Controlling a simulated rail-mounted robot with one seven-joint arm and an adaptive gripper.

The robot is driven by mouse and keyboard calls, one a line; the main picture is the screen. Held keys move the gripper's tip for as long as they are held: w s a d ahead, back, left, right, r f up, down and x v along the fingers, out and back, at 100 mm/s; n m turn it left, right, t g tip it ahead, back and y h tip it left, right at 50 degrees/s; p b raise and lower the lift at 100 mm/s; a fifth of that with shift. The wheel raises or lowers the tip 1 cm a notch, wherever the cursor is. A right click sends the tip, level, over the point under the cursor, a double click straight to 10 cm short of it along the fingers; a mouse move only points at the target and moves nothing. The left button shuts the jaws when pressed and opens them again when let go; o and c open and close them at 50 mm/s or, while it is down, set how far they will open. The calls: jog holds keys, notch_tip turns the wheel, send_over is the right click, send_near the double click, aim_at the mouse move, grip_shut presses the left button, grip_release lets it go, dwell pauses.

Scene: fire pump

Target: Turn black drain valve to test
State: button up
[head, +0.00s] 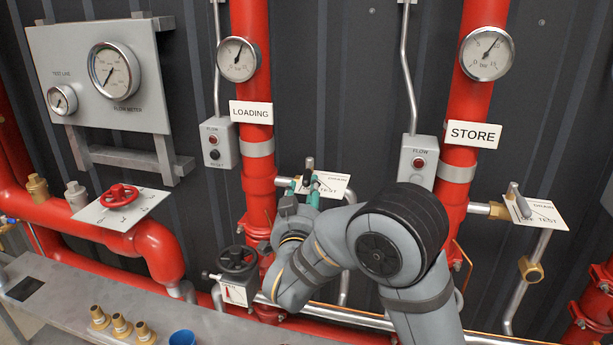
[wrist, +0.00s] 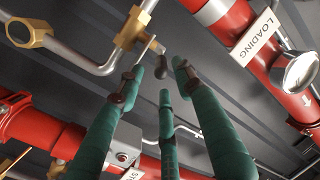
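The drain valve by the LOADING riser has a white sign card (head: 332,186) and a short lever (head: 309,163). The card's text is mostly covered by my gripper. In the wrist view the valve's brass body (wrist: 132,28) is at the top, with a dark grey lever end (wrist: 157,52) beside a thin card seen edge-on.
A second drain valve (head: 515,192) with a grey lever is by the STORE riser. A black handwheel (head: 238,260) is left of my arm, and a red handwheel (head: 119,194) farther left. Red pipes, a flow box (head: 218,145) and steel tubing surround my gripper.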

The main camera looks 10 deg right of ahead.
aim_at(308, 172)
jog(key=p+x, duration=0.1)
jog(key=x, duration=0.4)
jog(key=shift+s, duration=0.1)
grip_shut()
dwell(0.4)
jog(key=shift+f, duration=0.1)
dwell(0.5)
